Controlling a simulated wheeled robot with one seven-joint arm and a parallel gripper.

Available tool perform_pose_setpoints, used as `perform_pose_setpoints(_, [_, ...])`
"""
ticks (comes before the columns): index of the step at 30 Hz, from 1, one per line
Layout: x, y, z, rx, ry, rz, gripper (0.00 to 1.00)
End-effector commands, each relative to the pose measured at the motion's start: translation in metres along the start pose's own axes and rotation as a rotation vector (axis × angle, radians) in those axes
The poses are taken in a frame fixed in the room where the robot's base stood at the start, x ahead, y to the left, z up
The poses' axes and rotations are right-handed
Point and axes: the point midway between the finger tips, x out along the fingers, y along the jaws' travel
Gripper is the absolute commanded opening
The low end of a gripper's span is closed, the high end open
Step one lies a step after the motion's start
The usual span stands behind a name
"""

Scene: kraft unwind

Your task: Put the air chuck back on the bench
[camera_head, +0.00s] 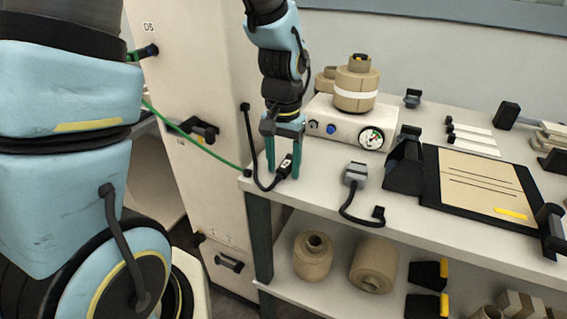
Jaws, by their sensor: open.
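My gripper (282,172) points down over the near left corner of the bench (322,190), its two teal fingers apart. A small black handheld piece (285,167) with a white mark, which looks like the air chuck, lies at the bench top between or just beside the fingertips. A grey-headed piece (356,174) with a black cord lies on the bench to the right.
A white box with a gauge (371,138) stands behind, with a tan roll (356,84) on top. A black-edged clipboard (480,184) lies to the right. The beige cabinet (215,90) and a green hose (200,143) are at left. Tan rolls (312,255) sit on the lower shelf.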

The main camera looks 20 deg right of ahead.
Motion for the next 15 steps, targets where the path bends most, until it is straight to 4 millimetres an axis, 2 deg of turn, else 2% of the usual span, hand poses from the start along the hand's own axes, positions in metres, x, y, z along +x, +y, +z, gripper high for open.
perform_pose_setpoints(4, [-0.003, 0.0, 0.0, 0.0, 0.001, 0.0, 0.59])
perform_pose_setpoints(8, [-0.016, 0.0, -0.001, 0.0, 0.005, 0.0, 0.59])
perform_pose_setpoints(15, [-0.065, 0.0, -0.002, -0.001, 0.008, 0.0, 0.59])
